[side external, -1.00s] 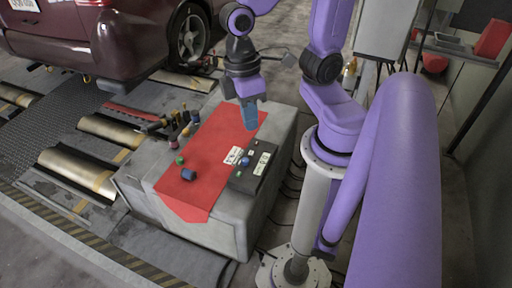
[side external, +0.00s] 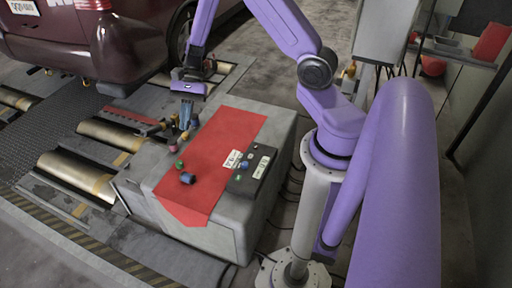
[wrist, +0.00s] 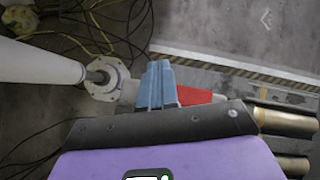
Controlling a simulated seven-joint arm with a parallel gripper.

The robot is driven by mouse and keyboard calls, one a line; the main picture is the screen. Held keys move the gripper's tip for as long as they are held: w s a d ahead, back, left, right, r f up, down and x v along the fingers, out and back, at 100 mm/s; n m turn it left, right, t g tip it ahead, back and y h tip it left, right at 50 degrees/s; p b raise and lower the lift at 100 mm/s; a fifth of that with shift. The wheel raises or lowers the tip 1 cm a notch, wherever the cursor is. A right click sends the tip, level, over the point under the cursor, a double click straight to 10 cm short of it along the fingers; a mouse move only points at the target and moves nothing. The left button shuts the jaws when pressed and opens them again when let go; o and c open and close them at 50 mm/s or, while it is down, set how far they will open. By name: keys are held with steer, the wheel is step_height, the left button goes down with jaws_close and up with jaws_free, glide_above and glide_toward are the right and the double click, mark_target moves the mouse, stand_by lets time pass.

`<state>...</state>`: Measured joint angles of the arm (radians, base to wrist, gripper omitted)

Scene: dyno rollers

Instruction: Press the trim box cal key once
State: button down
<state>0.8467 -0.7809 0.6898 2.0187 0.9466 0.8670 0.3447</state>
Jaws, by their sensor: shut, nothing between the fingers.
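The dark trim box (side external: 242,185) sits on the right side of the workbench, beside the red mat. It carries a pale label (side external: 262,167) and small keys (side external: 244,165). Which key is cal is too small to read. In the wrist view my gripper's blue fingers (wrist: 157,82) are together and hide part of the bench. The trim box is not visible there.
The red mat (side external: 215,145) covers much of the grey bench (side external: 215,235). A white card (side external: 233,158), a green item (side external: 180,164) and a blue cylinder (side external: 188,178) lie on it. A maroon car (side external: 110,45) and rollers (side external: 75,175) are beyond. The mat's far part is clear.

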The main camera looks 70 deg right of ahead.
steer(key=w+d+f+m+t, duration=0.45)
steer(key=d+f+m, duration=0.25)
steer(key=d+m, duration=0.3)
steer(key=m+t+h, duration=0.6)
steer(key=m+h, duration=0.1)
steer(key=m, duration=1.3)
glide_above(258, 146)
step_height(258, 146, down, 22)
steer(key=shift+a, duration=0.15)
steer(key=shift+s+r, duration=0.1)
steer(key=shift+r, duration=0.05)
steer(key=shift+f, duration=4.4)
steer(key=shift+f, duration=0.1)
steer(key=shift+f, duration=0.35)
